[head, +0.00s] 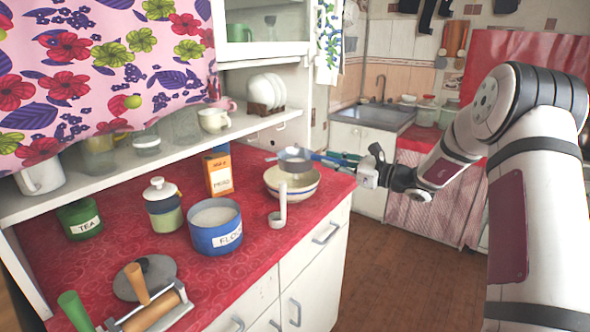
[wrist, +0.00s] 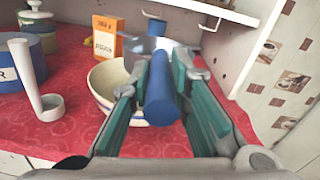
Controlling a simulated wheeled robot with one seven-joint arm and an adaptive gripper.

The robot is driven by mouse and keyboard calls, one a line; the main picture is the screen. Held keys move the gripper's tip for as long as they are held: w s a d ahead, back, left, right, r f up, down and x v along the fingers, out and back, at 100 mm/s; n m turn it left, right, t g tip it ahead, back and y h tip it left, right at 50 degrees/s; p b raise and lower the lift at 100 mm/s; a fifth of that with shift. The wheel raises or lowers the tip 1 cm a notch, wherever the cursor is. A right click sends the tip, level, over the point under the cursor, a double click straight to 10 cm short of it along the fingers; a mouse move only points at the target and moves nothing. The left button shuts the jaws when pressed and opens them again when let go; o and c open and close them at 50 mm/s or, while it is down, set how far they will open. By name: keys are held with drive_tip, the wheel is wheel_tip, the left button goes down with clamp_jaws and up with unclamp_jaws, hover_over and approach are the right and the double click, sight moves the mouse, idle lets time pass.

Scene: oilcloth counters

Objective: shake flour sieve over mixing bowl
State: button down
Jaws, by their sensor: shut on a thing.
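The sieve (head: 296,160) is a metal cup with a blue handle. In the head view it is above the cream mixing bowl (head: 292,190), which has dark bands and stands on the red counter near its right end. My gripper (head: 345,163) is shut on the blue handle. In the wrist view the handle (wrist: 161,92) lies between the teal fingers, and the sieve cup (wrist: 150,45) shows beyond it, partly hidden. The bowl also shows in the wrist view (wrist: 105,85), partly covered by the left finger. What is inside the sieve cannot be seen.
A blue flour canister (head: 215,228), with white contents, stands left of the bowl. A white scoop (head: 280,205) stands upright just in front of the bowl. An orange box (head: 218,173) is behind. A shelf (head: 150,150) overhangs the counter's back. Open floor (head: 390,270) lies to the right.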

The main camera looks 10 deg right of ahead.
drive_tip(key=shift+w+d, duration=0.2)
drive_tip(key=shift+d, duration=0.05)
drive_tip(key=s+a+p, duration=0.2)
drive_tip(key=s+a, duration=0.1)
drive_tip(key=a, duration=0.1)
drive_tip(key=shift+s+a+p, duration=0.15)
drive_tip(key=shift+s+p, duration=0.25)
